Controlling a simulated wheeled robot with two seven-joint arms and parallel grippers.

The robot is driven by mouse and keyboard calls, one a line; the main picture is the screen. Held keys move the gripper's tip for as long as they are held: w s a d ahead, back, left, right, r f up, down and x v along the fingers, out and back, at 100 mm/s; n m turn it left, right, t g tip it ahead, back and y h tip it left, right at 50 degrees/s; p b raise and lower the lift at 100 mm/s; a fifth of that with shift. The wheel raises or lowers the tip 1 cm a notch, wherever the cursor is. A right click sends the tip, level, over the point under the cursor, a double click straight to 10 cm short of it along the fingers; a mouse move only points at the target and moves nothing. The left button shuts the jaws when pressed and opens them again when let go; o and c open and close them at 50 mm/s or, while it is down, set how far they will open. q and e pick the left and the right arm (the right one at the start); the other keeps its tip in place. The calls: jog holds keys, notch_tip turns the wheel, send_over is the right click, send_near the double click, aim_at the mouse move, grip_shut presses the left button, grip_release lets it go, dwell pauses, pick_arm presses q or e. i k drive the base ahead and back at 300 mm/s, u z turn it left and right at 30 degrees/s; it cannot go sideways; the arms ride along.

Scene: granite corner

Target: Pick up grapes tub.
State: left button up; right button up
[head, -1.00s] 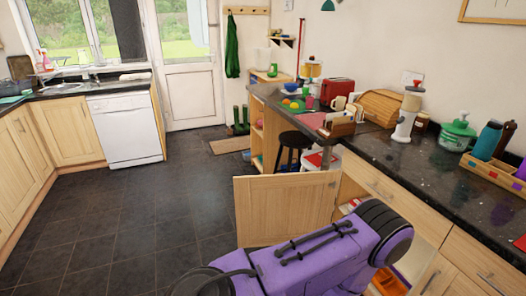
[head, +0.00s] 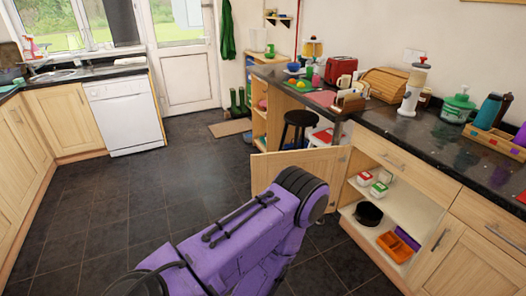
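Two small white tubs stand on the shelf of the open low cupboard, one with a red lid (head: 364,178) and one with a green lid (head: 379,188). I cannot tell from here which of them, if either, is the grapes tub. One purple arm of mine crosses the lower middle of the head view, in front of the cupboard and its open door. Its gripper is not visible. My other gripper is not in view either.
The cupboard door (head: 322,160) stands open, partly behind my arm. The granite counter (head: 420,140) above is crowded at the back. The dark floor (head: 110,210) at left is clear.

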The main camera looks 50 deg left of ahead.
aim_at(364, 179)
jog(key=u, duration=2.3)
jog(key=i, duration=4.65)
jog(key=z, duration=3.95)
jog(key=i, duration=0.45)
jog(key=u, duration=0.15)
